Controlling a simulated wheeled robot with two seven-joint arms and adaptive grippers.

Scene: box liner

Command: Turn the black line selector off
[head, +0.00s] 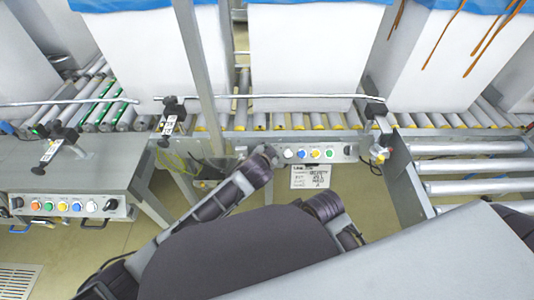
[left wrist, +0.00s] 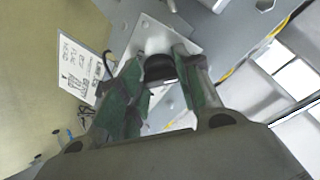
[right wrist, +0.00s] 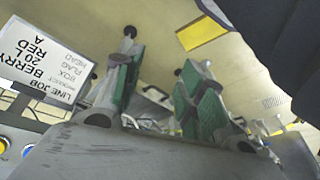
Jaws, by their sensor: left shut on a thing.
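My right gripper (right wrist: 158,75) is open and empty, fingers apart, in the right wrist view. In the head view its fingers are hidden.
A white label card (head: 310,177) hangs below the panel; it also shows in the right wrist view (right wrist: 42,62). Another panel (head: 84,207) with buttons and black knobs stands at left. Roller conveyors (head: 470,167) and tall white boxes (head: 300,55) lie behind and right.

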